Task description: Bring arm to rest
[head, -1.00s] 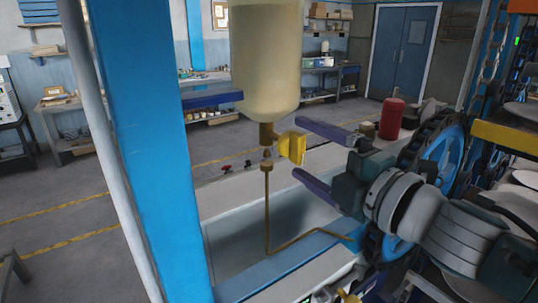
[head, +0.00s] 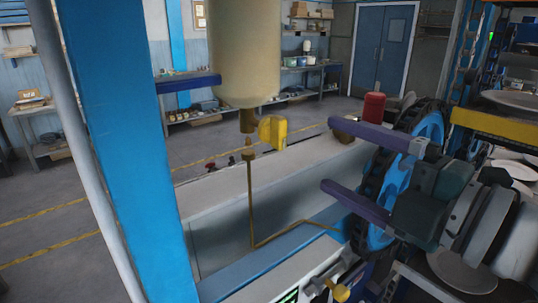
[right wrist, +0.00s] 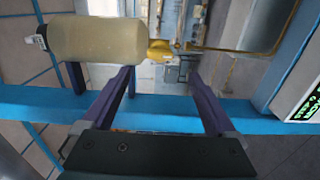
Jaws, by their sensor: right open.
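My right gripper (head: 348,167) is open and empty at the right of the head view, its two purple fingers pointing left. It is over the machine's edge, in front of a blue wheel with a dark toothed rim (head: 401,176). In the right wrist view my right gripper (right wrist: 160,75) shows its two fingers spread apart, with nothing between them held. The pale tank (head: 246,60) with a yellow valve handle (head: 273,131) stands left of the fingers, apart from them. My left gripper is not in view.
A blue post (head: 125,140) stands at the left. A thin brass pipe (head: 250,205) runs down from the tank over a trough. A red bottle (head: 374,106) stands behind the gripper. White plates (head: 516,170) sit in the yellow-edged rack at right. Open floor lies beyond.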

